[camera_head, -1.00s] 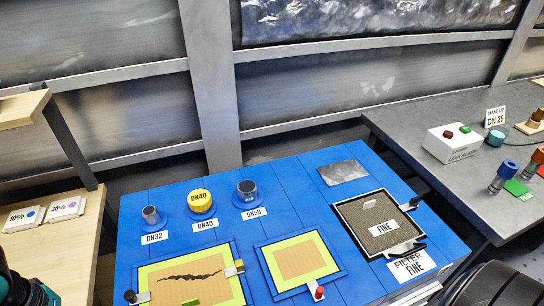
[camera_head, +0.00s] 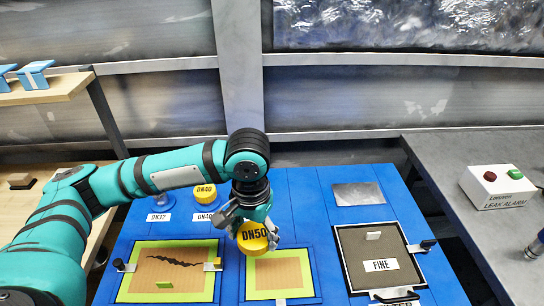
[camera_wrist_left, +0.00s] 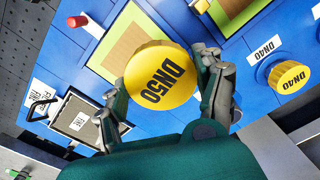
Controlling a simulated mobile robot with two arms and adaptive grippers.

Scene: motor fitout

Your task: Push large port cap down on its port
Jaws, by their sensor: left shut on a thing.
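The large port cap is a yellow disc marked DN50 (camera_head: 253,238). My left gripper (camera_head: 248,222) is shut on it and holds it over the blue panel, near the small yellow-green framed patch. In the left wrist view the DN50 cap (camera_wrist_left: 158,78) sits between the two fingers (camera_wrist_left: 165,100), its lettering facing the camera. The DN50 port is hidden behind my left arm and gripper in the head view, and I do not make it out in the wrist view. My right gripper is not in view.
A yellow DN40 cap (camera_head: 205,191) sits on its port, left of the gripper. The blue panel (camera_head: 310,215) also bears a cracked patch (camera_head: 175,270) and a FINE filter frame (camera_head: 380,262). A grey bench with a leak alarm box (camera_head: 498,188) stands right.

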